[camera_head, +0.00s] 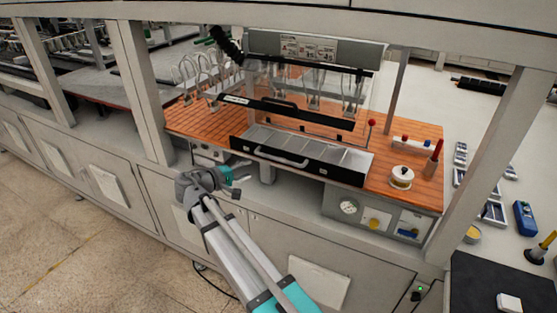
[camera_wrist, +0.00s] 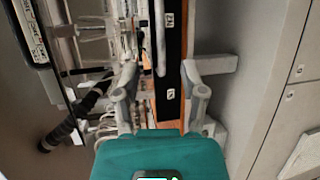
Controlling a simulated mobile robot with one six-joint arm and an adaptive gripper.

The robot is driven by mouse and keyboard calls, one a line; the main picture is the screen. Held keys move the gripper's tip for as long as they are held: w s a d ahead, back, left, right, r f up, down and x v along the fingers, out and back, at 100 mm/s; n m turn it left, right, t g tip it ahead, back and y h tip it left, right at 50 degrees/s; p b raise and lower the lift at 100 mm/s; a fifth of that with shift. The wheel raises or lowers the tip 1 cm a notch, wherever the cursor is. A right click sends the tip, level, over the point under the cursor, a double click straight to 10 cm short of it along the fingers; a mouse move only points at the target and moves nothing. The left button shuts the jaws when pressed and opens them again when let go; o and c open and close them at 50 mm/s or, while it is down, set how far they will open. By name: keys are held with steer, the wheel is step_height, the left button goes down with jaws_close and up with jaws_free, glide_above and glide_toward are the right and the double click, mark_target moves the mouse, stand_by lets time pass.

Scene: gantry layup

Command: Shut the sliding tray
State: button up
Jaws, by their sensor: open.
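The sliding tray (camera_head: 300,163) has a black front with a silver bar handle and several pale compartments. It stands out at the front edge of the wooden bench top, and its compartments show from above. My gripper (camera_head: 238,185) is open and empty, below and left of the tray's left end, apart from the handle in the head view. In the wrist view my gripper's fingers (camera_wrist: 158,72) are spread, with the tray's black labelled front (camera_wrist: 172,55) and part of its handle (camera_wrist: 160,35) showing between and beyond them. Contact cannot be told.
A clear hood with a black lower edge (camera_head: 290,108) hangs above the tray, with glassware behind it. A red-knobbed lever (camera_head: 370,124) and a white round pot (camera_head: 401,177) stand to the right. Gantry posts (camera_head: 142,90) flank the bench. Floor at the lower left is clear.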

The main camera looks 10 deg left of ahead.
mark_target(277, 160)
steer(key=shift+w, duration=0.1)
steer(key=b+x, duration=0.2)
steer(key=x, duration=1.1)
steer(key=shift+w+d, duration=0.2)
steer(key=shift+d, duration=0.05)
jaws_close()
